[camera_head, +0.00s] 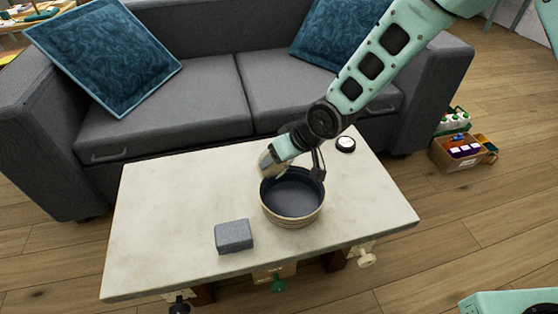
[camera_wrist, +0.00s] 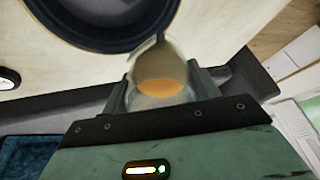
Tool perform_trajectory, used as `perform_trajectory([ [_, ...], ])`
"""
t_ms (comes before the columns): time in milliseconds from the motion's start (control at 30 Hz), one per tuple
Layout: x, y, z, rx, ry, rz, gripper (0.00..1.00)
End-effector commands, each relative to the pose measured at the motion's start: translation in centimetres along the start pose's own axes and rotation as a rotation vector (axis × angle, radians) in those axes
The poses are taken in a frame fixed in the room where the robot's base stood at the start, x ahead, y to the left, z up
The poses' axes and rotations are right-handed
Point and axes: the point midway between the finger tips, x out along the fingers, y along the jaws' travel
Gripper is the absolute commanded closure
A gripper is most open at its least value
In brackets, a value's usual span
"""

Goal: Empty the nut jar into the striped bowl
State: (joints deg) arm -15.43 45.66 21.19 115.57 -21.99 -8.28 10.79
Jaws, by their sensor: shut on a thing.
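The nut jar (camera_head: 269,163) is a small clear jar with tan contents, held at the far left rim of the striped bowl. In the wrist view the jar (camera_wrist: 160,72) sits between the fingers, with an orange-brown patch near its lower end. My gripper (camera_head: 281,156) is shut on it. The striped bowl (camera_head: 293,214) stands upright on the table, with tan banded sides and a dark inside. I see no nuts in it. In the wrist view the bowl (camera_wrist: 100,22) is beside the jar's far end. I cannot tell the jar's exact tilt.
A grey block (camera_head: 234,236) lies on the pale table (camera_head: 160,220) left of the bowl. A round black-and-white object (camera_head: 345,144) lies at the back right. A grey sofa (camera_head: 200,95) stands close behind the table. The table's left part is clear.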

Motion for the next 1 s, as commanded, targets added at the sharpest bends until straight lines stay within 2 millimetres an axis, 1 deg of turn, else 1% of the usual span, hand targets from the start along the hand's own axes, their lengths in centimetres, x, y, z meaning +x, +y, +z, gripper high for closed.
perform_trajectory([
  [1000, 0.68, 0.24, 0.47, 0.0, 0.229, -0.094, 0.69],
])
